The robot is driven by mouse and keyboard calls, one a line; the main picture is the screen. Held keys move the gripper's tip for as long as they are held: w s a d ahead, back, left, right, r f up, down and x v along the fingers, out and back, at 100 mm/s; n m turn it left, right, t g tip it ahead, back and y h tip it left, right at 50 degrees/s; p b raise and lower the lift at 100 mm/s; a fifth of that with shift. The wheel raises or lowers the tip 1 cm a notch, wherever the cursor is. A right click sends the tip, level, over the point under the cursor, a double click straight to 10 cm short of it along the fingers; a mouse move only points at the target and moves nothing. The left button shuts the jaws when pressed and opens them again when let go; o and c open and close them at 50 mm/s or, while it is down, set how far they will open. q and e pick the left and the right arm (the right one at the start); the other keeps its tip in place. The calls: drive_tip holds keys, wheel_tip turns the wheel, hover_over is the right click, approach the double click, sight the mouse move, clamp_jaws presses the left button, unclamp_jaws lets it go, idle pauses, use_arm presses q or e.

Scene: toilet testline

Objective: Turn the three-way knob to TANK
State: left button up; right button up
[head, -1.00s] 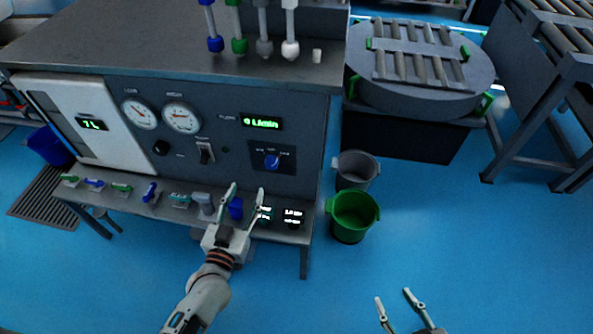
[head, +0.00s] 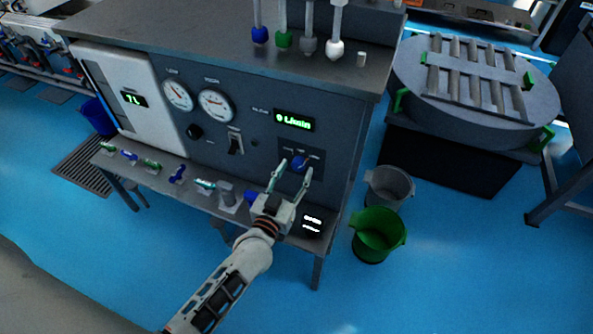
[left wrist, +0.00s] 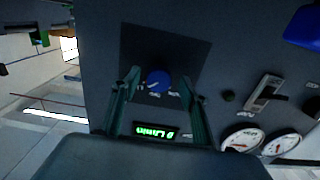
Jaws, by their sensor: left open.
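The three-way knob (head: 299,164) is blue and sits on a dark square plate on the front of the grey test bench. It also shows in the left wrist view (left wrist: 158,81), where the labels around it are too small to read. My left gripper (head: 296,170) is open in front of the knob, with one finger to each side of it. In the left wrist view my left gripper (left wrist: 162,80) has its fingers left and right of the knob, with gaps showing at both sides. My right gripper is out of view.
A green-lit flow display (head: 294,120), a switch (head: 235,144) and two gauges (head: 215,105) share the panel. A narrow shelf with several small coloured valves (head: 177,174) runs below. A green bucket (head: 378,234) and a grey bucket (head: 389,187) stand on the floor at right.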

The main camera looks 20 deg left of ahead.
use_arm(q)
drive_tip(key=shift+w, duration=0.25)
drive_tip(key=c, duration=1.1)
